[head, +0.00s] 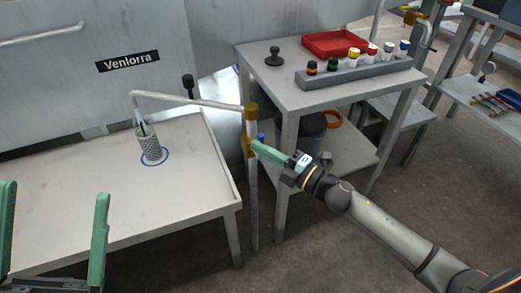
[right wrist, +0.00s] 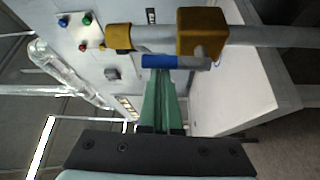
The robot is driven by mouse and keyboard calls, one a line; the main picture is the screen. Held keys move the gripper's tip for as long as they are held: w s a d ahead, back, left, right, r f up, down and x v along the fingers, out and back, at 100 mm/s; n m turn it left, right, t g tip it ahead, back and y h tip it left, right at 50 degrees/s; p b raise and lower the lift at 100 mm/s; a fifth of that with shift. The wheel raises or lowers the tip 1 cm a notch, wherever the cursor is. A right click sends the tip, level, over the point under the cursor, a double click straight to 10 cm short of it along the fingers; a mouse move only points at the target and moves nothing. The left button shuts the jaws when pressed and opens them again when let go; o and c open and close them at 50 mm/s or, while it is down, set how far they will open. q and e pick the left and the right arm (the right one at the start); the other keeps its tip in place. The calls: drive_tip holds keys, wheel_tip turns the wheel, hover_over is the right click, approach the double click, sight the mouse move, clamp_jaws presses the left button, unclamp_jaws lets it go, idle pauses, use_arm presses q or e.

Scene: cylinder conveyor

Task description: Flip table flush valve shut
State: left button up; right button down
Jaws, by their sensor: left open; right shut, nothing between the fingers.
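The flush valve has brass-coloured fittings (head: 251,112) on an upright grey pipe at the table's right edge. Its blue handle (head: 261,137) shows just beside the pipe. In the right wrist view the brass block (right wrist: 202,32) and the blue lever (right wrist: 175,62) are close ahead. My right gripper (head: 257,147) is shut and empty, its green fingertips right at the blue lever; I cannot tell whether they touch it. The closed fingers also show in the right wrist view (right wrist: 160,74). My left gripper (head: 55,190) is open and empty over the table's near left.
A grey patterned cup (head: 150,146) holding a tool stands in a blue circle on the table (head: 75,205), under the pipe's spout (head: 134,97). A side table (head: 300,98) bears a red tray (head: 334,44) and a rack (head: 358,70) of capped bottles.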

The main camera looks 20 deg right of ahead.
use_arm(q)
drive_tip(key=shift+w+f+b, duration=0.1)
drive_tip(key=shift+f+b, duration=0.3)
drive_tip(key=shift+f, duration=0.15)
use_arm(e)
drive_tip(key=shift+d+f+m, duration=0.1)
drive_tip(key=shift+d+m, duration=0.1)
drive_tip(key=shift+m, duration=0.2)
use_arm(q)
drive_tip(key=shift+n, duration=0.5)
drive_tip(key=shift+d+f+b, duration=0.15)
drive_tip(key=shift+f+b, duration=0.85)
drive_tip(key=shift+f, duration=0.05)
drive_tip(key=shift+d+f+b, duration=0.1)
drive_tip(key=shift+f+b, duration=0.9)
drive_tip(key=shift+f, duration=0.05)
use_arm(e)
drive_tip(key=d+f+m+t+h, duration=0.2)
drive_tip(key=m+t+h, duration=0.2)
drive_tip(key=m, duration=0.7)
drive_tip(key=d+f+m+t+h, duration=0.2)
drive_tip(key=m+t+h, duration=0.2)
drive_tip(key=m, duration=0.7)
drive_tip(key=shift+d+h, duration=0.4)
drive_tip(key=shift+h, duration=0.4)
drive_tip(key=shift+w+m, duration=0.1)
drive_tip(key=shift+m, duration=0.3)
